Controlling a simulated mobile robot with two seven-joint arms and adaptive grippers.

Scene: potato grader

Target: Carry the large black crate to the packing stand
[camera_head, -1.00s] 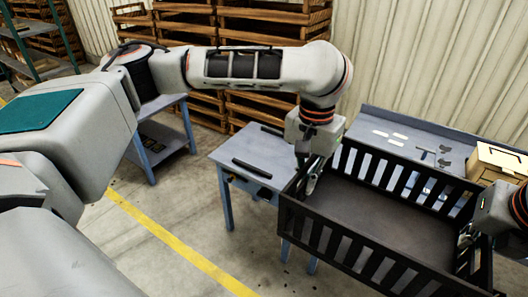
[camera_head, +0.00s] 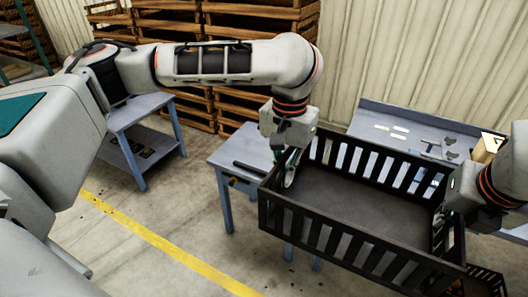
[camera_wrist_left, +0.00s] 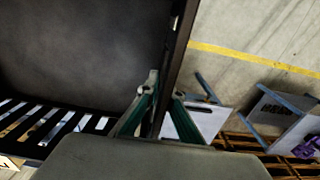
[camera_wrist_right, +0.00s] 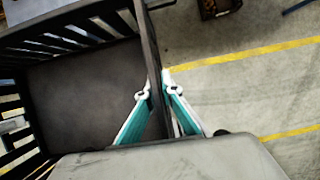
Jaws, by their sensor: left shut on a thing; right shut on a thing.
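The large black crate (camera_head: 345,240) has slatted long sides and looks empty. It is held up in the air between my two grippers. My left gripper (camera_head: 291,165) is shut on the crate's left end wall; its fingers straddle that wall in the left wrist view (camera_wrist_left: 164,98). My right gripper is shut on the opposite end wall, and its fingers straddle the wall in the right wrist view (camera_wrist_right: 157,92). In the head view my right wrist hides part of that end. I cannot tell which table is the packing stand.
A small blue-grey table (camera_head: 232,160) stands behind and left of the crate. A long blue-grey bench (camera_head: 375,113) with flat tools and a cardboard box (camera_head: 488,147) is behind it. Another table (camera_head: 140,108) stands further left. Wooden crates are stacked behind. Open floor with a yellow line (camera_head: 165,247) lies at front left.

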